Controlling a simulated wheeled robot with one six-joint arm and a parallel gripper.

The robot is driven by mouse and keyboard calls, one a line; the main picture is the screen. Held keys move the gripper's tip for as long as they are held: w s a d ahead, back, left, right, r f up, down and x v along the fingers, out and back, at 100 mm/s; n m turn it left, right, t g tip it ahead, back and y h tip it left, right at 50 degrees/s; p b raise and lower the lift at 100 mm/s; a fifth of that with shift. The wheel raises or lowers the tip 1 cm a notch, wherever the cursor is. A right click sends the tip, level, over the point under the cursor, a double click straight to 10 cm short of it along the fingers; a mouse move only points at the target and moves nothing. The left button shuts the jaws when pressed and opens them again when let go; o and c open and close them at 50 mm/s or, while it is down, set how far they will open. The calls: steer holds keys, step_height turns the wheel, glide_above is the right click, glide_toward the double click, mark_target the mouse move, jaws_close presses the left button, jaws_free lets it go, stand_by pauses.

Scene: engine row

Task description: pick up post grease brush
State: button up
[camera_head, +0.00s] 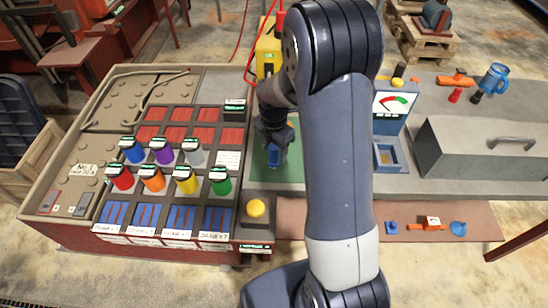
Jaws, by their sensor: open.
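My gripper (273,146) points down over the green mat (262,174), left of my forearm. It is open. A small blue thing (273,158) shows at its fingertips. I cannot tell whether it is the post grease brush, or whether it touches the fingers. I cannot make out the brush for certain anywhere else. My arm hides the middle of the bench.
Several coloured cylinders, among them a green one (220,181), stand on the panel at left. A yellow button (255,208) is at the front. Right of my arm are a gauge box (392,102), a grey toolbox (475,155) and a blue mug (492,80).

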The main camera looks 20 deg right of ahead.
steer(key=shift+c, duration=0.3)
steer(key=c, duration=1)
step_height(320, 180, up, 10)
steer(key=shift+r+b, duration=0.1)
steer(key=shift+b, duration=0.5)
